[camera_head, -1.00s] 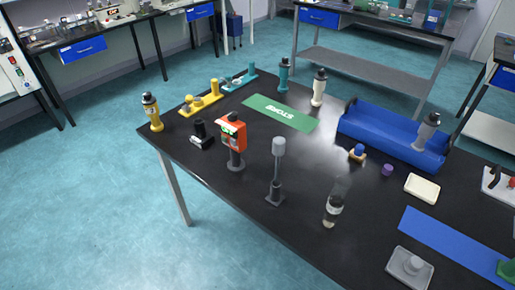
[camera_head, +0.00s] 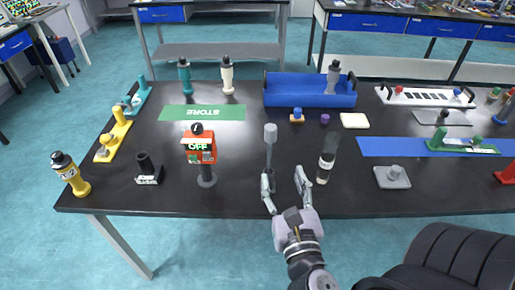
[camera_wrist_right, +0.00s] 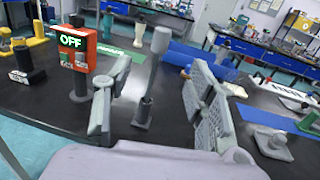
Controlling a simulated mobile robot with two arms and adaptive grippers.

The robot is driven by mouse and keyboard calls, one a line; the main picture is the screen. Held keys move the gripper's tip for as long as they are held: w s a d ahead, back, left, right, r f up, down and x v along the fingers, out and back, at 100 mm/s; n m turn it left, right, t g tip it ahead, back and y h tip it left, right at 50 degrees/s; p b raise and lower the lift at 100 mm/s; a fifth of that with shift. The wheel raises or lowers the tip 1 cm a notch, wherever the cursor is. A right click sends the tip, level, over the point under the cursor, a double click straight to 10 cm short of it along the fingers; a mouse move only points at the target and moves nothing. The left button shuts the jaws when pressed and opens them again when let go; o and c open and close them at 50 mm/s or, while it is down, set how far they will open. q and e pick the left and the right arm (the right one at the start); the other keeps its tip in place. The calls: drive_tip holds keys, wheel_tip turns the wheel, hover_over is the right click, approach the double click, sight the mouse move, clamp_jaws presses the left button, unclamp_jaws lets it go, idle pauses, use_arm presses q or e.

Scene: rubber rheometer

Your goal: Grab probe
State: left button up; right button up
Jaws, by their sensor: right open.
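A grey probe-like rod with a light cylindrical head (camera_head: 270,133) stands upright in a dark stand on the black table; I take it for the probe. My right gripper (camera_head: 285,178) is open and empty at the table's front edge, just short of the rod. In the right wrist view the rod (camera_wrist_right: 156,62) and its stand (camera_wrist_right: 145,112) show between the spread fingers of the gripper (camera_wrist_right: 158,72), beyond them and apart from them. My left gripper is not in view.
An orange device reading OFF (camera_head: 201,147) stands left of the rod. A clear-topped bottle (camera_head: 326,165) stands close right of the gripper. A grey block (camera_head: 391,178) lies further right. A blue tray (camera_head: 310,99) and green STORE mat (camera_head: 180,113) lie behind.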

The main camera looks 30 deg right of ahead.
sight(271, 138)
drive_tip(key=p+x, duration=0.4)
drive_tip(key=x, duration=0.7)
drive_tip(key=shift+w+d, duration=0.15)
drive_tip(key=shift+d, duration=0.05)
drive_tip(key=shift+w+d+f, duration=0.25)
drive_tip(key=shift+w+d, duration=0.1)
drive_tip(key=shift+w, duration=0.4)
drive_tip(key=x, duration=0.2)
drive_tip(key=p+x, duration=0.1)
drive_tip(key=shift+w+d+f, duration=0.1)
drive_tip(key=shift+w+f, duration=0.1)
drive_tip(key=shift+f, duration=0.1)
drive_tip(key=shift+w+d, duration=0.15)
drive_tip(key=shift+w, duration=0.2)
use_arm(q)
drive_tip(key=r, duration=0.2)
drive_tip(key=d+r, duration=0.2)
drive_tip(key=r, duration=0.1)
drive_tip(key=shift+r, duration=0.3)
use_arm(e)
drive_tip(key=shift+f, duration=0.1)
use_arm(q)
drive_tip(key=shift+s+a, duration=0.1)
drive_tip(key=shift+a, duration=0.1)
use_arm(e)
clamp_jaws()
